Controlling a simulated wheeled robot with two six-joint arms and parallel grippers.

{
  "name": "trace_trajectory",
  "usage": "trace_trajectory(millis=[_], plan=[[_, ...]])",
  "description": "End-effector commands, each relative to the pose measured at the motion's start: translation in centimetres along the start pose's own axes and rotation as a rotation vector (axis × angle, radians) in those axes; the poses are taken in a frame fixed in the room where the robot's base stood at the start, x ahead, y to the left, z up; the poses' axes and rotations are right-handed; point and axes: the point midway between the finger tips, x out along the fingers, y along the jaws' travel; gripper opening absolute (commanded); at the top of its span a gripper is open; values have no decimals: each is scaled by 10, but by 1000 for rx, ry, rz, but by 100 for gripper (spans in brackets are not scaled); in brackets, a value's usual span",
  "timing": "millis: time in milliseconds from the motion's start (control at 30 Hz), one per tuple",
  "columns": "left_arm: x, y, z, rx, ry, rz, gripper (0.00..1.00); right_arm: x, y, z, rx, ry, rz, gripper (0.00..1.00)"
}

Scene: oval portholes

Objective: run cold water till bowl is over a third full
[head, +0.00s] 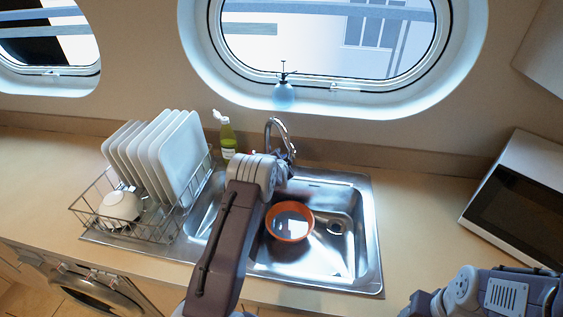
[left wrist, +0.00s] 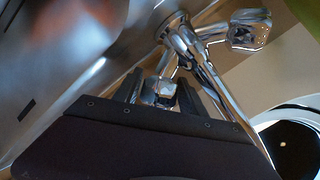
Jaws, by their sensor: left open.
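The orange bowl (head: 290,238) sits upright in the steel sink basin, left of the drain. Its inside looks grey with bright reflections; I cannot read the water level surely. The chrome tap (head: 277,124) stands behind the basin, and I make out no clear stream. In the left wrist view the tap (left wrist: 205,75) is close, with one knob (left wrist: 250,30) off to the right. My left gripper (left wrist: 161,88) is open, its fingers on either side of another chrome knob (left wrist: 164,93); contact is unclear.
A dish rack (head: 160,232) with white plates and a white bowl stands left of the basin. A green bottle (head: 228,138) is behind the sink. A microwave (head: 520,205) stands at the right. The counter between sink and microwave is clear.

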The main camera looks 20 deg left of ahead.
Motion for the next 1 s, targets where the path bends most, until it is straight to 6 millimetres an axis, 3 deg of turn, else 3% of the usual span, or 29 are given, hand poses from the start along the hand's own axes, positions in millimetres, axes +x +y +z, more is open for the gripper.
trace_trajectory(millis=[500, 1000], plan=[[-72, 1, -1, 2, 2, 0, 49, 10, 0, 1, 0, 0, 0, 61], [-80, 1, -1, 2, 2, 0, 49, 11, 0, 1, 0, 0, 0, 61]])
